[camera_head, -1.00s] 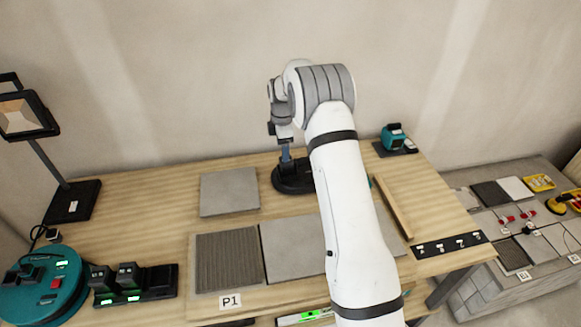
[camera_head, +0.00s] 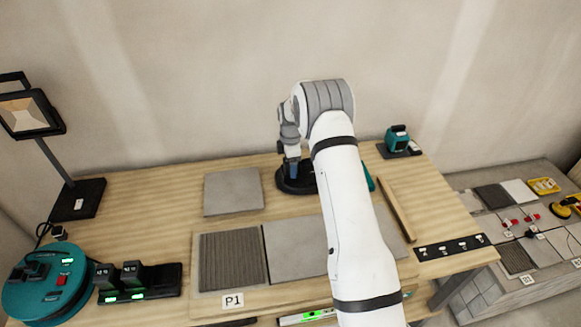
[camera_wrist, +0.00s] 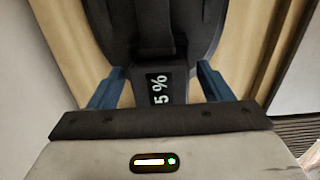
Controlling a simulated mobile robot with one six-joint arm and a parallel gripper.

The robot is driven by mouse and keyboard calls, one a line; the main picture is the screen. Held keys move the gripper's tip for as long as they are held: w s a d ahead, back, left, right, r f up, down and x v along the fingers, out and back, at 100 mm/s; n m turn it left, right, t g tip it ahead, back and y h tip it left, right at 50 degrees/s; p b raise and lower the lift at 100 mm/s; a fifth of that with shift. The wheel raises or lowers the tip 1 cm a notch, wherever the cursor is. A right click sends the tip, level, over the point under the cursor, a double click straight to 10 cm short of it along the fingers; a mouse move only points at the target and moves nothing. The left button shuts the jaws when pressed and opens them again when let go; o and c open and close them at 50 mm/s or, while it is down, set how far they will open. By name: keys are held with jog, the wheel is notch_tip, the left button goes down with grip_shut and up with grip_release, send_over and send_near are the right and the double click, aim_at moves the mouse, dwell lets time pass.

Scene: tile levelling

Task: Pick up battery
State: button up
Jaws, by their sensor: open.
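A black battery-like block with a white "5 %" display (camera_wrist: 159,88) sits between my gripper's blue fingers in the wrist view. It joins a larger dark body above it in the picture. My gripper (camera_wrist: 160,74) is open, with one finger on each side of the block; I cannot tell whether either finger touches it. In the head view my gripper (camera_head: 293,170) points down at a dark rounded base (camera_head: 283,186) on the wooden table, partly hidden by my arm. Two black batteries (camera_head: 105,277) (camera_head: 132,274) stand in a charger with green lights (camera_head: 160,281) at the left front.
A teal round device (camera_head: 45,285) and a lamp (camera_head: 30,115) stand at the left. A teal tool (camera_head: 397,138) sits at the back right. Grey tiles (camera_head: 233,191) (camera_head: 295,248) and a ribbed tile (camera_head: 234,259) lie on the table.

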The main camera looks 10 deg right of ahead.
jog(key=c, duration=1.2)
jog(key=shift+o, duration=0.2)
notch_tip(320, 180, up, 11)
jog(key=shift+f+b, duration=0.15)
jog(key=shift+b, duration=0.85)
jog(key=shift+r+p, duration=1.65)
jog(key=shift+r, duration=1.05)
jog(key=shift+f, duration=0.1)
